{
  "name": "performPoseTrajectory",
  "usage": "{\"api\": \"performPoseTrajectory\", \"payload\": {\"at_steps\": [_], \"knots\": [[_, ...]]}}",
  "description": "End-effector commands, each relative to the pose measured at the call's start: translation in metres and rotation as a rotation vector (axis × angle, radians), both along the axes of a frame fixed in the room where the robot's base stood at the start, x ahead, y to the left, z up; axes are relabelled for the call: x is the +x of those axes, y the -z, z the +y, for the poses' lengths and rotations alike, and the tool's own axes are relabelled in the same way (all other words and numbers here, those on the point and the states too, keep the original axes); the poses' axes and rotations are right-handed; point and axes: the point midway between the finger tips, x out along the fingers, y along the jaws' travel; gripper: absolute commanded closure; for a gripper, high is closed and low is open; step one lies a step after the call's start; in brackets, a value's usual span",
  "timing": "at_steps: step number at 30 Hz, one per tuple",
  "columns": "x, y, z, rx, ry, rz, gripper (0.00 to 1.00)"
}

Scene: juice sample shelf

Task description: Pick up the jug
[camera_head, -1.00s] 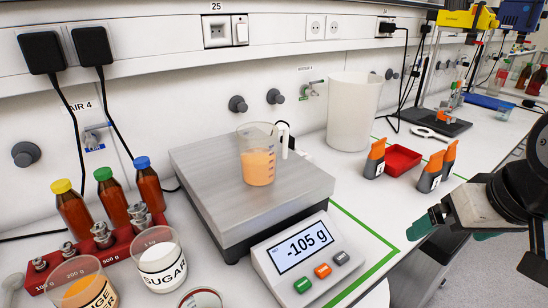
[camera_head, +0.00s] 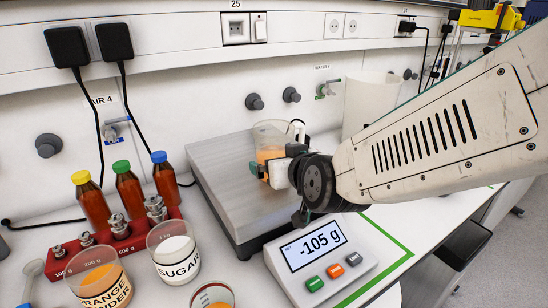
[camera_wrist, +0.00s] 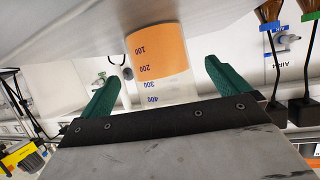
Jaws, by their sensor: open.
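The jug (camera_head: 272,133) is a clear beaker with orange juice in it, standing upright on the steel plate of the scale (camera_head: 222,180). Its lower right side is hidden behind my gripper (camera_head: 274,164) in the head view. In the wrist view, the picture is upside down and the jug (camera_wrist: 158,50) shows its printed scale marks between the two green fingers of my gripper (camera_wrist: 160,76). The fingers are spread apart, with gaps to the jug on both sides. The scale display (camera_head: 313,249) reads -105 g.
Several brown bottles (camera_head: 128,188) and a red weight rack (camera_head: 110,240) stand left of the scale. A sugar beaker (camera_head: 176,255) and an orange powder beaker (camera_head: 98,280) are in front. A large white container (camera_head: 369,104) stands behind my arm.

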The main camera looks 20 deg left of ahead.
Motion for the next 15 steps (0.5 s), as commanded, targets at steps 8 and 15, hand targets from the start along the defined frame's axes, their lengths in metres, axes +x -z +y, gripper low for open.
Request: {"api": "performPoseTrajectory", "payload": {"at_steps": [8, 15], "knots": [[0.026, 0.013, 0.022, -0.002, -0.001, 0.003, 0.00], [0.028, 0.013, 0.023, -0.001, -0.001, 0.003, 0.00]]}}
